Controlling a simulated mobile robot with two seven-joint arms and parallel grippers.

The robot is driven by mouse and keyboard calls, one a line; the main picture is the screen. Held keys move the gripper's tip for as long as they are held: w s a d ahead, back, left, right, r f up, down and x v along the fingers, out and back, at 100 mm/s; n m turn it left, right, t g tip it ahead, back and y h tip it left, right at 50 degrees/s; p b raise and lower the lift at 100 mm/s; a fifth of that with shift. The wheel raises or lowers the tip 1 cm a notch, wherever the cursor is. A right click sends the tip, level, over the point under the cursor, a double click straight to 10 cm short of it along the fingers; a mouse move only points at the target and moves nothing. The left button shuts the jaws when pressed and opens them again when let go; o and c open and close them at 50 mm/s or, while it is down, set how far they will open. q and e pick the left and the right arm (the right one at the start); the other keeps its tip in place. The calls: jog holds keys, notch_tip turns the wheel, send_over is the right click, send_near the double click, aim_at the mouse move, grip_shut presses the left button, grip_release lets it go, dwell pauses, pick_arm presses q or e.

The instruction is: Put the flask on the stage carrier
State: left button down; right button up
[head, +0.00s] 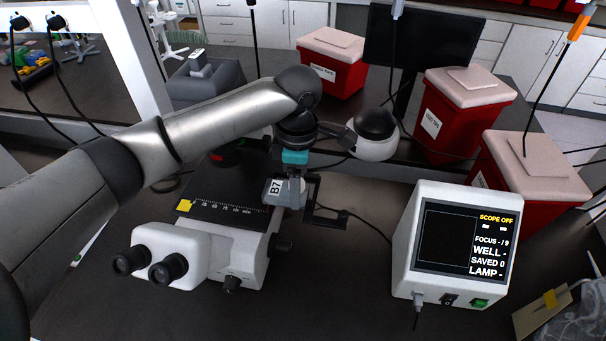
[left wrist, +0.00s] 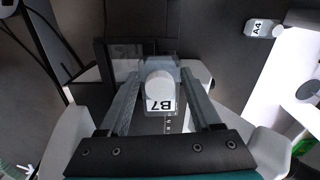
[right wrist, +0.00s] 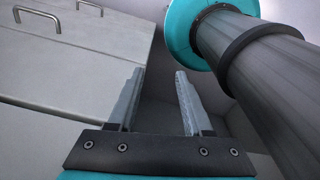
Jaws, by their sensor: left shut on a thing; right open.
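The flask marked B7 (head: 278,192) is a small clear flask with a white cap. It is above the right side of the microscope (head: 228,253). My left gripper (head: 291,182) is shut on it. In the left wrist view the flask (left wrist: 160,92) is between the two fingers, its cap facing the camera. A black frame (head: 327,216), seemingly the stage carrier, shows beside the flask and behind it in the left wrist view (left wrist: 112,47). I cannot tell whether the flask touches it. My right gripper (right wrist: 157,85) is open and empty, away from the microscope.
A screen box (head: 452,245) reading "SCOPE OFF" stands at right. Red bins (head: 458,115) with pale lids and a dark monitor (head: 418,40) stand behind. Pale panels with handles (right wrist: 75,60) face the right wrist camera.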

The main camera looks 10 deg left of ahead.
pick_arm(q)
jog(key=shift+w+f, duration=0.1)
jog(key=shift+w, duration=2.7)
jog(key=shift+f+p, duration=0.3)
jog(key=shift+f, duration=1.4)
jog(key=shift+f, duration=0.15)
jog(key=shift+c, duration=0.3)
grip_release()
notch_tip(320, 180, up, 12)
jog(key=b, duration=0.1)
jog(key=shift+r, duration=0.2)
jog(key=shift+d, duration=0.1)
